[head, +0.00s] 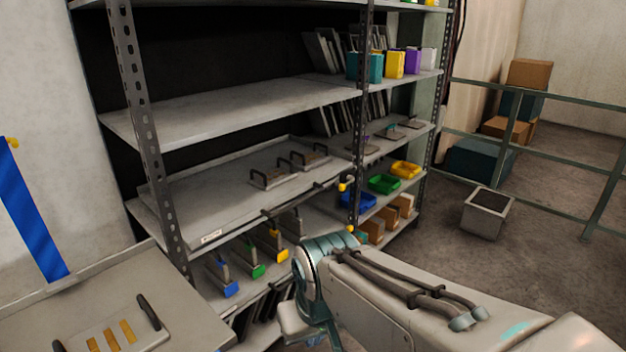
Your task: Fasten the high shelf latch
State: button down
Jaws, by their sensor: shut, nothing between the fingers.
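A shelf rack (152,160) with perforated dark posts stands ahead. Its middle level holds a grey pull-out tray (215,190) with a dark handle bar (300,199) along the front edge. A small yellow-tipped part (343,187), which looks like the higher latch, sits at the tray's right end by the middle post. Another small yellow tip (350,229) shows lower on that post. I cannot tell whether either is fastened. My arm reaches in from the lower right and bends down at a teal joint. My gripper's fingers do not show; they are hidden or below the frame.
Handled plates (270,177) lie on the tray. Blue, green and yellow bins (383,183) sit on shelves to the right. A grey bench (180,310) is at lower left. A railing (545,97) and an open grey box (487,212) stand at right, with bare floor between.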

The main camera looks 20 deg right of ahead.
aim_at(347, 184)
jog(key=k, duration=0.65)
jog(key=z, duration=0.55)
jog(key=i, duration=0.8)
jog(key=z, duration=0.6)
jog(key=i, duration=1.25)
jog(key=u, duration=0.5)
jog(key=i, duration=0.35)
jog(key=u, duration=0.3)
